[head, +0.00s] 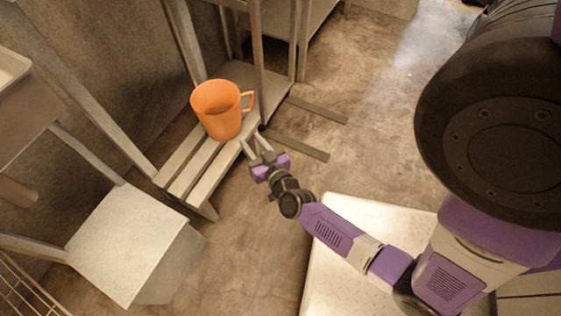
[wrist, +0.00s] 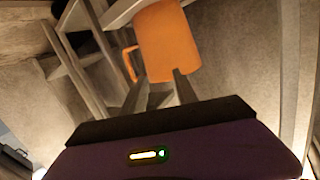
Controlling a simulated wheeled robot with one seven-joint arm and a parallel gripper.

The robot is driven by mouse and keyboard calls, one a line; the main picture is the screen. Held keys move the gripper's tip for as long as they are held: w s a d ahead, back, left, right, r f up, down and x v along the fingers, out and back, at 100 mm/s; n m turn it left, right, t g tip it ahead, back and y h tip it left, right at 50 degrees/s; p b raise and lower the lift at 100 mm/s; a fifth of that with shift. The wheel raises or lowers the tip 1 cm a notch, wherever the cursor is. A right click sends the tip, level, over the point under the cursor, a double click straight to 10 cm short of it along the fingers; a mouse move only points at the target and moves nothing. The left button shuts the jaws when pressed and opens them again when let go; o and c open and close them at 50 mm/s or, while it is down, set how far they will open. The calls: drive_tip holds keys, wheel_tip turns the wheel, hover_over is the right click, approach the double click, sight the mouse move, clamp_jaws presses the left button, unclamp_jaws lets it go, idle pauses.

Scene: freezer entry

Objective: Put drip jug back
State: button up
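The drip jug is an orange jug (head: 220,112) with a handle on its right side in the head view. It stands upright on a low slatted bench (head: 187,163). My gripper (head: 255,143) is just to the lower right of the jug, its two fingers pointing toward it. The fingers are spread apart with nothing visible between them. In the wrist view the jug (wrist: 168,42) is just beyond the fingertips (wrist: 158,78), with its handle at the left. I cannot tell whether a fingertip touches the jug.
A metal rack (head: 248,38) stands behind the bench. Flat dark strips (head: 298,143) lie on the floor right of the bench. A grey box-like block (head: 135,240) is at lower left, near a wire rack (head: 22,290). Open floor (head: 385,120) lies to the right.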

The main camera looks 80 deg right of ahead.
drive_tip(key=s+a+r+n+t+y, duration=0.1)
drive_tip(key=s+a+r+n+y, duration=0.2)
drive_tip(key=s+a+r, duration=0.2)
drive_tip(key=s+a+r+n+t+y, duration=0.1)
drive_tip(key=s+a+r+n+y, duration=0.2)
drive_tip(key=a+r, duration=0.6)
drive_tip(key=s+a+r+n+t+y, duration=0.1)
drive_tip(key=s+a+r+n+y, duration=0.3)
drive_tip(key=s+a+r, duration=0.3)
drive_tip(key=a+y, duration=0.1)
drive_tip(key=a, duration=0.4)
drive_tip(key=shift+s, duration=0.3)
drive_tip(key=shift+r, duration=0.15)
wheel_tip(320, 180, up, 29)
drive_tip(key=p, duration=2.9)
drive_tip(key=shift+p, duration=0.3)
drive_tip(key=shift+r, duration=0.1)
